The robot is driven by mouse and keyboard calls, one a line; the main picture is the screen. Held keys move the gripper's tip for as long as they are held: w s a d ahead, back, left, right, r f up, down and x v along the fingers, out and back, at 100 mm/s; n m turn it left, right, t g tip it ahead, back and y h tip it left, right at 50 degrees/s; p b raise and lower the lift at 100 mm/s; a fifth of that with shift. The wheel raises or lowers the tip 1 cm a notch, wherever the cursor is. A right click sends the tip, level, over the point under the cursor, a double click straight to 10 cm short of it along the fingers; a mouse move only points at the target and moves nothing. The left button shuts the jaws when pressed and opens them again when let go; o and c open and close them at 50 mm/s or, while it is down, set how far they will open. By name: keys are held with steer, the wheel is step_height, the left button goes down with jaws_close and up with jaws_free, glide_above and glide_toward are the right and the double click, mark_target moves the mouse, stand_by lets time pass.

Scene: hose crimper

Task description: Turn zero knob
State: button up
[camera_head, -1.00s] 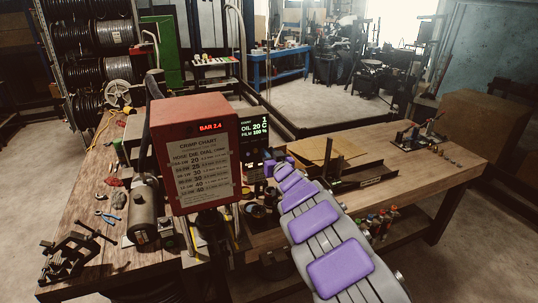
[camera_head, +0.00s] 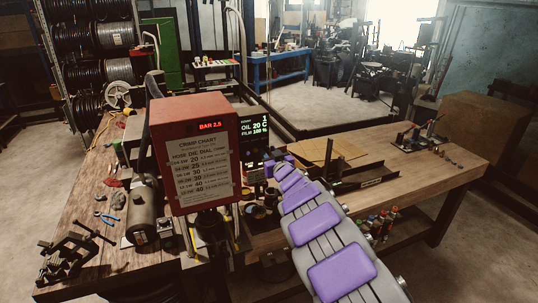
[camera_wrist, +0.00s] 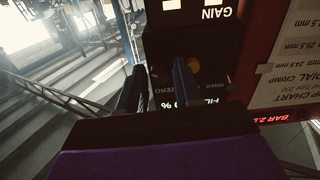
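The dark control panel (camera_wrist: 220,75) is upside down in the wrist view, with GAIN, ZERO and POWER labels. My gripper (camera_wrist: 160,68) is in front of it, its two dark fingers apart on either side of the ZERO label. The zero knob cannot be made out in the dark area between the fingers; I cannot tell whether they touch it. In the head view my gripper (camera_head: 270,168) is small, at the lower part of the black display unit (camera_head: 253,135), right of the red box.
The red crimper box (camera_head: 197,155) carries a crimp chart and a red BAR 2.5 readout. A workbench (camera_head: 430,165) holds metal channels and small fittings. A grey cylinder (camera_head: 142,212) and tools lie at left.

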steer(key=shift+s+d, duration=0.1)
steer(key=shift+s, duration=0.05)
steer(key=b+v, duration=0.2)
steer(key=v, duration=1.5)
steer(key=s+d+f+m+g+h+b, duration=0.35)
steer(key=s+d+f+h+b, duration=0.2)
steer(key=s, duration=0.35)
steer(key=s+d+f+m+g+h+b, duration=0.3)
steer(key=s+d+f+g+h+b, duration=0.15)
steer(key=s+d+f, duration=0.3)
steer(key=s+a+f+g+y+b, duration=0.1)
steer(key=s+a+f+g+b, duration=0.1)
steer(key=s, duration=0.9)
steer(key=s+a+f+n+g+y+b, duration=0.1)
steer(key=s+a+f+g, duration=0.3)
steer(key=s, duration=0.7)
steer(key=s+a+f+n+g+y+b, duration=0.1)
steer(key=s+a+f+g+b, duration=0.3)
steer(key=s, duration=0.7)
steer(key=shift+f+g+y, duration=0.3)
steer(key=shift+g+y, duration=0.2)
steer(key=shift+y, duration=0.2)
